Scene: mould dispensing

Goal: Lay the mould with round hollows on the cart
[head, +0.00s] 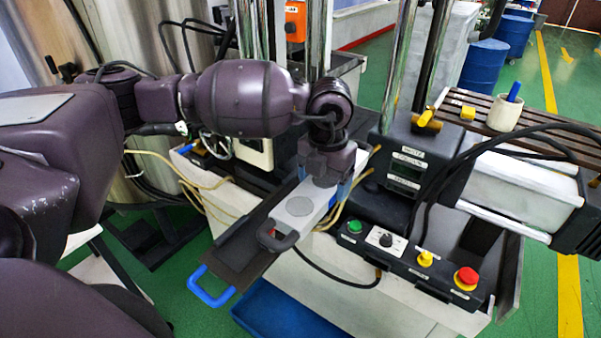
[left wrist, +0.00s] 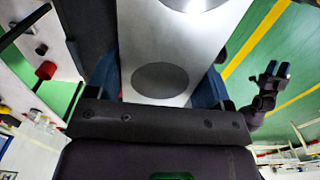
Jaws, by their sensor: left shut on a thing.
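The mould (head: 318,193) is a pale grey plate with a dark handle (head: 275,240) at its near end. One round hollow shows in the head view; in the left wrist view the mould (left wrist: 130,45) shows round hollows. My left gripper (head: 324,183) points down and is shut on the mould, its blue fingers on the two long sides. The mould is above a dark board (head: 228,258) with a blue handle; I cannot tell whether they touch. My right gripper (left wrist: 276,72) shows small in the left wrist view, its fingers apart. I cannot make out the cart for certain.
A control panel with a green button (head: 354,227) and a red button (head: 466,277) stands right of the mould. A blue tray (head: 290,318) is below. A slatted shelf (head: 480,112) holds a white cup (head: 505,113). Blue barrels (head: 484,68) stand behind; green floor is free at right.

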